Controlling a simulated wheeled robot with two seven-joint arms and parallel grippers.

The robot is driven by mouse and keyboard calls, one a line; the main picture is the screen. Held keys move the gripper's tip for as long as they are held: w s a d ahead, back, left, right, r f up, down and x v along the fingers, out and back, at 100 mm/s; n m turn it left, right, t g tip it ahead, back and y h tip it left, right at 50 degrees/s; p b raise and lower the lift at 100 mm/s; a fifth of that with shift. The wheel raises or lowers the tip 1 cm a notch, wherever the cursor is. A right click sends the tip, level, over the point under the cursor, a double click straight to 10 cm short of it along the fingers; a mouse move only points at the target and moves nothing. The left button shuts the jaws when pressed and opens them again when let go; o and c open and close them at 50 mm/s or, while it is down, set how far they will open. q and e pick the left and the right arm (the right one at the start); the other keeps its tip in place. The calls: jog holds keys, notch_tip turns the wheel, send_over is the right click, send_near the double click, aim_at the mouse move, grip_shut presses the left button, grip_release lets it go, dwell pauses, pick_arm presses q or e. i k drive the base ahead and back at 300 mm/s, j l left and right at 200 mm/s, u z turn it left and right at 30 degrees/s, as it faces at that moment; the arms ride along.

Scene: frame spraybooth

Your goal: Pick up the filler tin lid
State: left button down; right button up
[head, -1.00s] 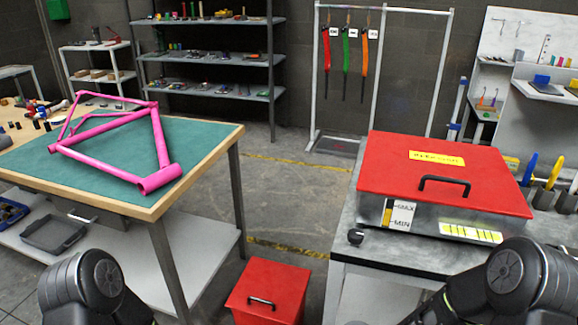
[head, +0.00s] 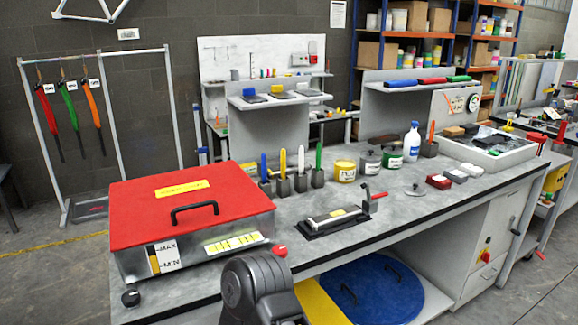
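A small grey round piece that looks like the tin lid (head: 416,190) lies flat on the grey workbench (head: 340,262), right of the black clamp-like fixture. Behind and left of it stand a yellow tin (head: 345,171), a grey tin (head: 370,165) and a tin with a green label (head: 391,158). Which of them is the filler tin is too small to tell. Neither gripper shows; only a dark link of my arm is at the bottom edge.
A red-lidded metal box (head: 190,212) fills the bench's left end. A black fixture (head: 335,220) lies mid-bench. Small red and grey blocks (head: 439,181) sit right of the lid, near a white tray (head: 488,150). A white-and-blue bottle (head: 411,142) stands behind.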

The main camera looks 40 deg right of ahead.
aim_at(414, 189)
jog(key=z, duration=1.9)
